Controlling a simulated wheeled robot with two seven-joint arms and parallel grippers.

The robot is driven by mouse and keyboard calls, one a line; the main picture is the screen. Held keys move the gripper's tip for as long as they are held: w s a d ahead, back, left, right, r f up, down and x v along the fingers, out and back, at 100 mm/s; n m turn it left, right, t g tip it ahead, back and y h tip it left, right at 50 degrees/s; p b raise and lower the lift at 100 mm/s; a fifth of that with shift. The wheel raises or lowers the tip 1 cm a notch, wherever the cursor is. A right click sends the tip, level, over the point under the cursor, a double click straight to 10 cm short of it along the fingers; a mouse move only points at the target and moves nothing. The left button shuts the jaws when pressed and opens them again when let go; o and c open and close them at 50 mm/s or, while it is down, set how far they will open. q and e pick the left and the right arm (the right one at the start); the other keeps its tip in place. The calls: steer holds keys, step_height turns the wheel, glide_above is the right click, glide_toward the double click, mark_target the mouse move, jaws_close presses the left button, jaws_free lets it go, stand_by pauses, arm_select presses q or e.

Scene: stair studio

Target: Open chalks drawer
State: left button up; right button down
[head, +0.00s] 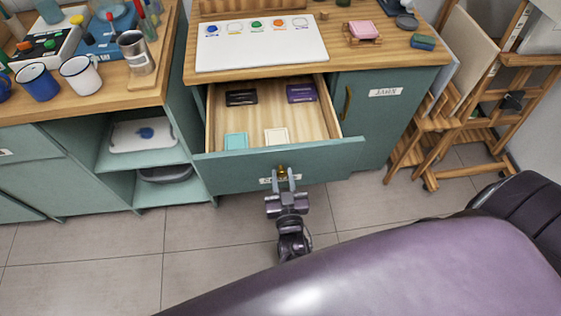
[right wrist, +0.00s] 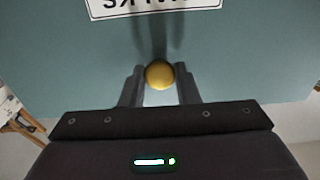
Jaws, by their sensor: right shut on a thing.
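The chalks drawer (head: 230,175) has a teal front and stands pulled out below the worktop in the head view. Inside it lie a dark box (head: 241,98), a purple box (head: 302,93), a turquoise box (head: 236,141) and a cream box (head: 277,136). My right gripper (head: 283,178) is at the middle of the drawer front, shut on the round brass knob (right wrist: 159,75). In the right wrist view the knob sits between the two fingers, below a white label (right wrist: 155,5) that is partly cut off. My left gripper is not in view.
A teal door labelled JARS (head: 385,92) is right of the drawer. A wooden easel rack (head: 470,150) stands farther right. Open shelves (head: 150,160) are to the left. A white palette board (head: 261,45) lies on the worktop. Tiled floor (head: 200,240) before the drawer is clear.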

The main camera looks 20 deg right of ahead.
steer(key=v, duration=0.4)
steer(key=shift+p, duration=0.35)
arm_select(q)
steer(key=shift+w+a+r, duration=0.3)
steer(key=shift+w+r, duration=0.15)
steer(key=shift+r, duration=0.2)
arm_select(e)
steer(key=shift+s+a, duration=0.2)
steer(key=shift+s, duration=0.45)
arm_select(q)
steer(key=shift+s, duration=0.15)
arm_select(e)
steer(key=c, duration=1.1)
jaws_free()
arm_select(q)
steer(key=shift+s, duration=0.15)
